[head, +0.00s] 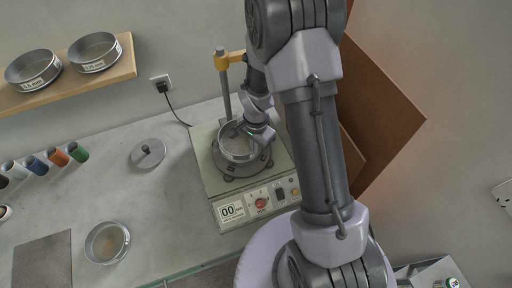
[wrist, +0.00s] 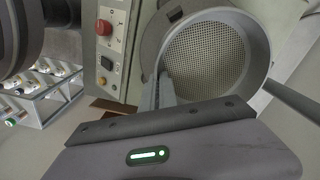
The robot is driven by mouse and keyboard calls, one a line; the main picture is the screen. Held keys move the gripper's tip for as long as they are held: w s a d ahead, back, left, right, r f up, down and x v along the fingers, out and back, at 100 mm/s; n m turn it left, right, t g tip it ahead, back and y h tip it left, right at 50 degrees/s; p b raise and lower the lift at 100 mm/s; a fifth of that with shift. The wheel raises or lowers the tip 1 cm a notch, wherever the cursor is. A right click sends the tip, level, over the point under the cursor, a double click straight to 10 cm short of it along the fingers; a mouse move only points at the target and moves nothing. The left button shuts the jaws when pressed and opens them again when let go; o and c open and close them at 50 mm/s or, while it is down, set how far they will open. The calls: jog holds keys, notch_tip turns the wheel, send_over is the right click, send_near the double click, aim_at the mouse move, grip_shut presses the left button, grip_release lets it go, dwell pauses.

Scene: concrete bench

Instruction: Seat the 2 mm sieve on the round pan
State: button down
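A round metal sieve (head: 236,146) with a mesh floor is at the shaker's round seat; its size label is not readable. In the wrist view the sieve (wrist: 205,52) fills the upper right, its perforated floor empty. My gripper (head: 262,134) is at the right side of its rim. In the wrist view the fingers (wrist: 160,92) are close together across the sieve's near wall, shut on it. Below the sieve a darker round part (head: 243,168), seemingly the pan, sits on the shaker. I cannot tell whether the sieve touches it or hovers just above.
The shaker (head: 212,185) has a post with a yellow clamp (head: 228,60) behind the sieve. A lid (head: 148,153) and a shallow round dish (head: 107,242) lie on the bench to the left. Two sieves (head: 33,70) (head: 95,52) stand on a wooden shelf. Coloured jars (head: 57,157) line the far left.

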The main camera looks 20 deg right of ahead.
jog(key=shift+f, duration=0.2)
jog(key=c, duration=1.6)
grip_release()
notch_tip(320, 180, up, 18)
jog(key=shift+f+p, duration=0.25)
jog(key=shift+p, duration=0.8)
